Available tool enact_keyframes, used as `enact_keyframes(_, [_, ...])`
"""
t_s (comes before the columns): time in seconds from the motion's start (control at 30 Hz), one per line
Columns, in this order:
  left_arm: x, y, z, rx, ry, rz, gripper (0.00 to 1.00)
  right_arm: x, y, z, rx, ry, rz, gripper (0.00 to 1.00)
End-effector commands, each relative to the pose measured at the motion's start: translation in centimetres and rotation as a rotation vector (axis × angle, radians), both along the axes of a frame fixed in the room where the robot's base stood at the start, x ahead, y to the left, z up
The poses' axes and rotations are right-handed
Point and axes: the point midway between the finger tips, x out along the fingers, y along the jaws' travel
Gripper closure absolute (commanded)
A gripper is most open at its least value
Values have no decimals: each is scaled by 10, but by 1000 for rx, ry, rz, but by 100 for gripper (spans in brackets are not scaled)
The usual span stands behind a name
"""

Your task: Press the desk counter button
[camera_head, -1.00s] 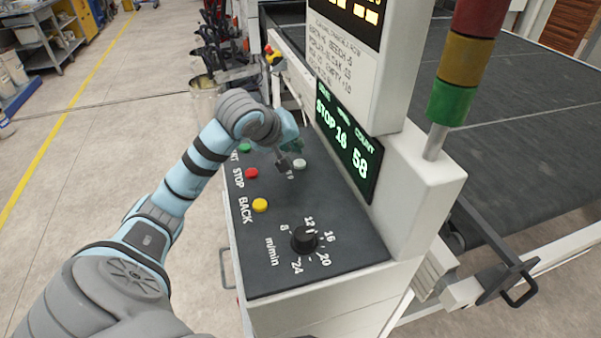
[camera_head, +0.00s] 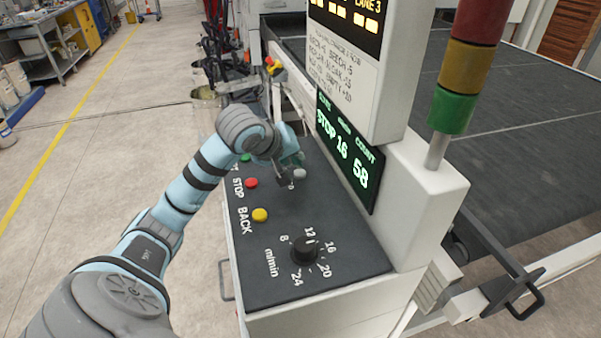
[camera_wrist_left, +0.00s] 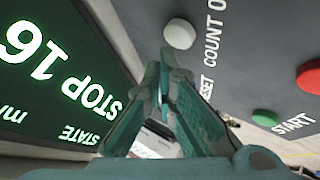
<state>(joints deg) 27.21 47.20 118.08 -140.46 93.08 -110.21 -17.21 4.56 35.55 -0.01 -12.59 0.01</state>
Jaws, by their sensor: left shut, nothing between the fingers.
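The pale round counter button (camera_head: 299,173) sits on the dark sloped control desk (camera_head: 330,277), just below the green display (camera_head: 348,153). In the left wrist view the button (camera_wrist_left: 180,33) lies just beyond my fingertips, beside the white words "RESET COUNT 0". My left gripper (camera_head: 288,183) is shut and empty, low over the desk at the button's left. In the left wrist view the teal fingers (camera_wrist_left: 165,62) meet and point towards the button. I cannot tell whether they touch it. My right gripper is not in view.
A green button (camera_head: 246,158), red stop button (camera_head: 251,183), yellow back button (camera_head: 260,215) and black speed knob (camera_head: 304,250) share the desk. The display reads STOP, 16 and 58. A white cabinet (camera_head: 360,85) and signal tower (camera_head: 466,62) stand at the right.

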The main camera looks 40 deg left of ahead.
Motion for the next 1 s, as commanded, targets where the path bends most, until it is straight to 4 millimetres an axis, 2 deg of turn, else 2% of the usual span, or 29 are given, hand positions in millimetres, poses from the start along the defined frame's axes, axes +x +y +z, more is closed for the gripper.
enact_keyframes(1.0, [2,0,-8,0,0,0,100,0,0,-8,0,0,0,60])
